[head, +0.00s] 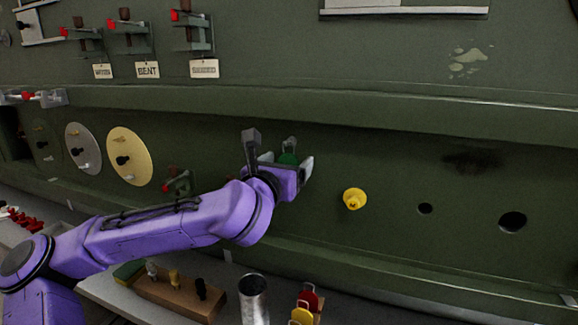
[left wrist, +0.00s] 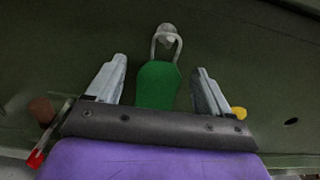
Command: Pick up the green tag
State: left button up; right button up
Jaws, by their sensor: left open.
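The green tag (left wrist: 158,84) hangs by a wire loop from a small light peg (left wrist: 168,34) on the green wall. In the left wrist view it lies between the two fingers of my left gripper (left wrist: 159,82), with a gap on each side. The fingers are open and do not touch it. In the head view my purple left arm reaches to the wall and the left gripper (head: 286,162) is around the tag (head: 288,159), which is partly hidden by the gripper. My right gripper is not in view.
A yellow knob (head: 354,198) sticks out right of the gripper, beside holes in the wall. Round discs (head: 130,156) and a red-handled clamp (head: 177,182) are to the left. Below are a wooden block (head: 178,296), a metal cup (head: 254,299) and red and yellow tags (head: 304,314).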

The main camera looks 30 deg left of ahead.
pick_arm(q)
jog(key=shift+s, duration=0.1)
jog(key=c, duration=1.1)
